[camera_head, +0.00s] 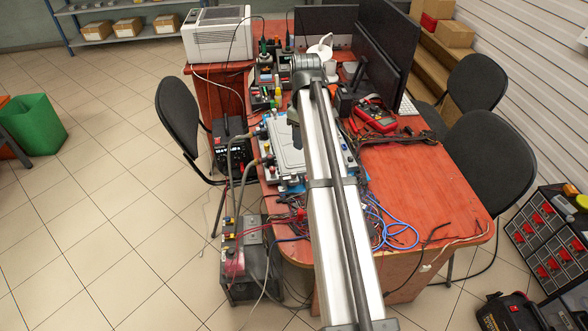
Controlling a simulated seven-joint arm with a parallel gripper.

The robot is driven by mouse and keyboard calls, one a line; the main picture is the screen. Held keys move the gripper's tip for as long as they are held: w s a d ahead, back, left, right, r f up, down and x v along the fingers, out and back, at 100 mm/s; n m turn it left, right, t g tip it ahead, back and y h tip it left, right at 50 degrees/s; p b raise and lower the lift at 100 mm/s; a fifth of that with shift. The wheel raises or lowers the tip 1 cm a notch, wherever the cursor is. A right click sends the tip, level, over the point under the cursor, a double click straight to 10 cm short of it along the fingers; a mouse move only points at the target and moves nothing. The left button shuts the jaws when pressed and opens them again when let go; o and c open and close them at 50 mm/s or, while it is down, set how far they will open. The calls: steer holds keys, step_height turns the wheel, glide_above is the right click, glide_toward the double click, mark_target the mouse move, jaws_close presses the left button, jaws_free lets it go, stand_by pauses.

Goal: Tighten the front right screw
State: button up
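A light grey flat-topped device (288,143) sits on a blue mat on the red desk, left of my arm. Hose fittings stick out from its left side. My arm reaches away over the desk and covers the device's right part. Single screws are too small to make out, and the front right screw cannot be told apart. My gripper does not show; the far end of the arm hides that spot. I cannot tell where it is relative to the device.
Grey hoses (243,172) run from the device to a box unit (250,262) on the floor. Blue cables (395,230) lie right of my arm. A red multimeter (375,117), monitors (384,48) and a printer (217,35) stand behind. The desk's front right (440,190) is mostly clear.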

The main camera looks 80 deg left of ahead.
mark_target(294, 172)
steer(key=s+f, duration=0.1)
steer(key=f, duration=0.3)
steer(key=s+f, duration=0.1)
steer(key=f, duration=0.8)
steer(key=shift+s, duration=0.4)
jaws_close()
